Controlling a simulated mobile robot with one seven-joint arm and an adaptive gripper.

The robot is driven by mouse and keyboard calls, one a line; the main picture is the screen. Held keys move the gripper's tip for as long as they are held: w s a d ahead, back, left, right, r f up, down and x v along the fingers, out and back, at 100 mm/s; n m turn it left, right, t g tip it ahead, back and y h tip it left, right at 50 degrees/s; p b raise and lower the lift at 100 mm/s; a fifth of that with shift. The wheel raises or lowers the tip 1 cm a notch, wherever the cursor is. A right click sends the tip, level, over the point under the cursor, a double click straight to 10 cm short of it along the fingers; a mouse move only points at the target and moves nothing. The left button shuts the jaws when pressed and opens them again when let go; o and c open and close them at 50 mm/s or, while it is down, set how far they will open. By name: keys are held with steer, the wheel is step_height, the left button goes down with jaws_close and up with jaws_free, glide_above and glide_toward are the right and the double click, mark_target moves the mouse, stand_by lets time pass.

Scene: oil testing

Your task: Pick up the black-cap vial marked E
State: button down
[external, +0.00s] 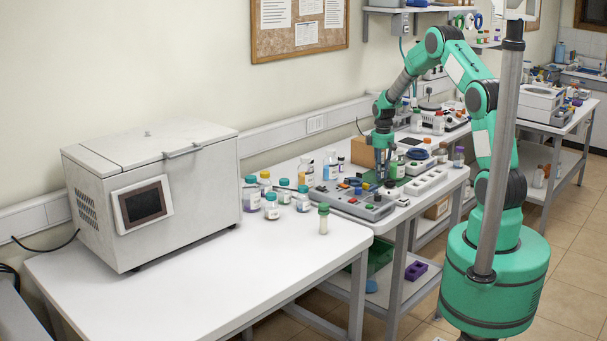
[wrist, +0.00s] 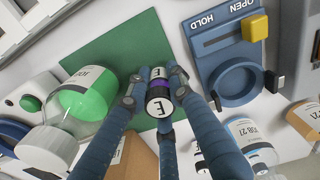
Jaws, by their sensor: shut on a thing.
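The black-cap vial marked E (wrist: 158,104) is in the middle of the wrist view. Its cap has a white top with the letter E, and the body below shows a purple band and a white label, also with an E. My gripper (wrist: 156,86) is shut on it, with blue-grey fingers on its sides and one beneath it in the picture. A green mat (wrist: 108,48) lies behind the vial; I cannot tell whether the vial touches it. In the external view my gripper (external: 382,174) points down over the back bench, and the vial cannot be made out.
A blue fixture marked OPEN and HOLD (wrist: 232,75), with a yellow knob and round recess, is close right of the vial. A grey control panel (external: 350,203) and several bottles crowd the bench. The front table (external: 215,280) has free room.

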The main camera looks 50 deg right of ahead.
step_height(320, 180, up, 8)
steer(key=shift+f+p, duration=0.1)
steer(key=shift+p, duration=0.3)
